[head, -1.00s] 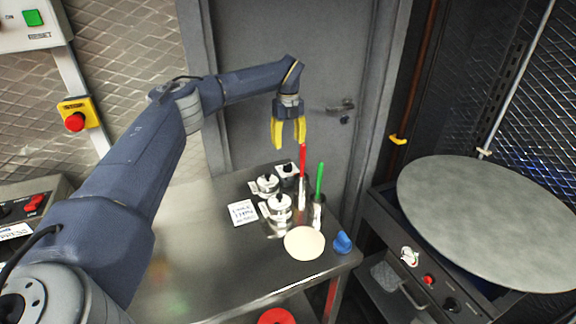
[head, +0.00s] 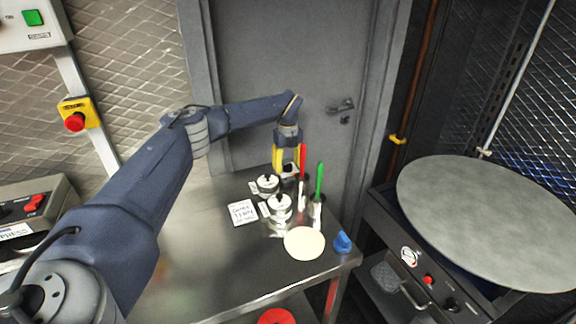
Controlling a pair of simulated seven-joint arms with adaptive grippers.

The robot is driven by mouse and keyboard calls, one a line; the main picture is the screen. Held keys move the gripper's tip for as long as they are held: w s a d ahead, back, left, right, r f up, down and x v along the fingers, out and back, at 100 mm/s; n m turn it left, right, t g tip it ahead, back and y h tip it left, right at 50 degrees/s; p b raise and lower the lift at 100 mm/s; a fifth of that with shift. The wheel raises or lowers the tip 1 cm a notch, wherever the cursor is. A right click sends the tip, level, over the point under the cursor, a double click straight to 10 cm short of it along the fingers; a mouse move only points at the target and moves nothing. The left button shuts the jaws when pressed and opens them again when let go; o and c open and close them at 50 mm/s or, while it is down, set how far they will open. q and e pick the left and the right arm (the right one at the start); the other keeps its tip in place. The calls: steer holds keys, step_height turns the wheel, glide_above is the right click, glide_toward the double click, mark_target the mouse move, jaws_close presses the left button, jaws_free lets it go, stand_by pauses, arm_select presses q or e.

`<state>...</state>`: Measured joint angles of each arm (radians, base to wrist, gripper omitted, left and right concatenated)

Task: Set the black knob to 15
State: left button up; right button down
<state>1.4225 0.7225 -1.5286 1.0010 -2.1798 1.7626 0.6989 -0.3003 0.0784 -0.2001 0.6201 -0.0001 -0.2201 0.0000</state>
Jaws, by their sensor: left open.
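My left gripper (head: 285,163) has yellow fingers and points down at the back of the metal table (head: 200,255). Its fingers are around or just above a small pale block with a black top (head: 289,172), which may be a black knob; contact cannot be told. The fingers are apart, partly hidden by the red-handled tool. Another black knob (head: 451,304) is on the front panel of the round-plate unit at right. Scale marks and any 15 are too small to read. My right gripper is out of view.
Two silver lidded pots (head: 279,203), a red-handled tool (head: 302,160) and a green-handled tool (head: 319,182) crowd the gripper. A white card (head: 242,213), a pale disc (head: 304,243) and a blue object (head: 342,242) lie nearby. The table's left part is clear.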

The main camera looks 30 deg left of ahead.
arm_select(q)
steer(key=shift+o, duration=0.3)
jaws_close()
steer(key=shift+d, duration=0.15)
